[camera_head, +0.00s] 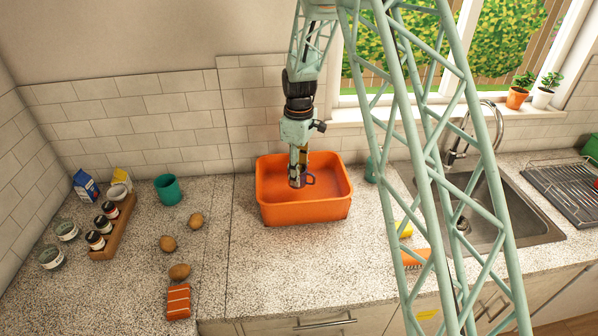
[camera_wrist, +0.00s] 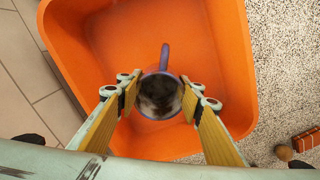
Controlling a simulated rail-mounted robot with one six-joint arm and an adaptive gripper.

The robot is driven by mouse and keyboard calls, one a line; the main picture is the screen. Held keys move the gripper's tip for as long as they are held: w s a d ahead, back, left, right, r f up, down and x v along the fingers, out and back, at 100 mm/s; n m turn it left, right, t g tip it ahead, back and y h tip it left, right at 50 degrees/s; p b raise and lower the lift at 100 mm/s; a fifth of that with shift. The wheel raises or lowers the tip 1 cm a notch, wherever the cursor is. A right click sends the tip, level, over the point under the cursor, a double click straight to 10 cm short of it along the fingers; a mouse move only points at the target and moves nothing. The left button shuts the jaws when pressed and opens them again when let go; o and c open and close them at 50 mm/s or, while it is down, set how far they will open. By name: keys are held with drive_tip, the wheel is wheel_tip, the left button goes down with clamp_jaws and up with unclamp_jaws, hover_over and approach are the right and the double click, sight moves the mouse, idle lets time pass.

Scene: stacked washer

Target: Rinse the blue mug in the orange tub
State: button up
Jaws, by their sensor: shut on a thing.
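The orange tub (camera_head: 277,213) stands on the speckled counter near the back wall. Its inside fills much of the wrist view (camera_wrist: 80,75). The blue mug (camera_head: 309,180) is small and partly hidden by my gripper (camera_head: 298,178) in the head view. In the wrist view the mug (camera_wrist: 165,58) is seen from above, its handle pointing to the top of the picture. My gripper (camera_wrist: 159,95) is shut on the mug, one finger on each side. The mug is over or inside the tub; its height above the tub floor is hard to tell.
A teal cup (camera_head: 167,189), a rack of jars (camera_head: 112,228) and several potatoes (camera_head: 168,243) lie left of the tub. The sink (camera_head: 490,205) and tap (camera_head: 455,150) are to the right, partly behind my frame. The counter in front of the tub is clear.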

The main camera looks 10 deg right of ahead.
drive_tip(key=shift+f+b, duration=0.3)
drive_tip(key=shift+f, duration=0.7)
idle(1.9)
idle(1.5)
wheel_tip(320, 180, up, 12)
drive_tip(key=p, duration=0.4)
drive_tip(key=shift+p, duration=0.35)
idle(1.5)
drive_tip(key=shift+r, duration=0.1)
idle(0.7)
